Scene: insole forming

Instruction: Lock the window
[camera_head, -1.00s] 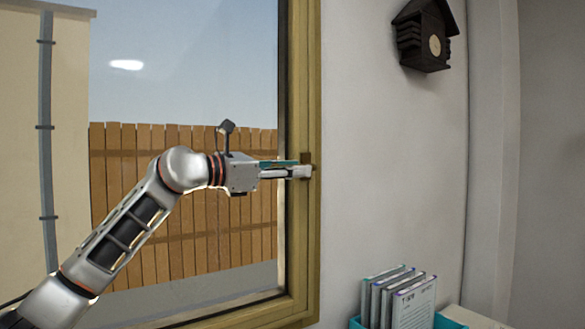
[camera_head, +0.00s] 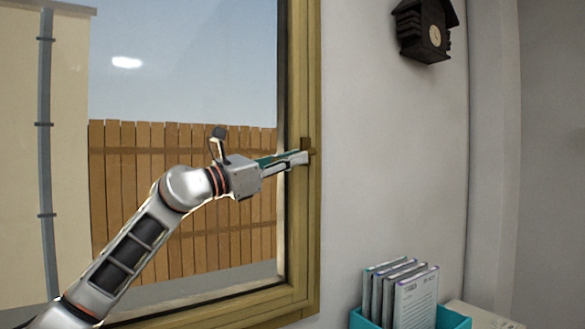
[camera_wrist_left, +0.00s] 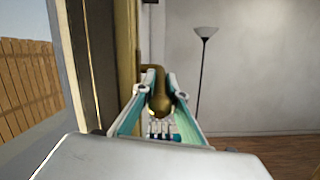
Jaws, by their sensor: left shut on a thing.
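The window (camera_head: 302,240) has a wooden frame and looks shut. Its brass handle (camera_wrist_left: 160,95) sits on the right side of the frame. In the left wrist view the handle lies between the two fingers. In the head view the handle's base (camera_head: 305,144) shows just above the fingertips. My left gripper (camera_head: 298,158) is shut on the handle, reaching in from the left and tilted upward. It also shows in the left wrist view (camera_wrist_left: 160,100). Most of the handle is hidden by the fingers in the head view. My right gripper is in neither view.
A dark cuckoo clock (camera_head: 424,32) hangs on the wall to the right. A teal box (camera_head: 452,319) with several upright booklets (camera_head: 400,290) stands below right of the window. A floor lamp (camera_wrist_left: 200,80) stands in the left wrist view.

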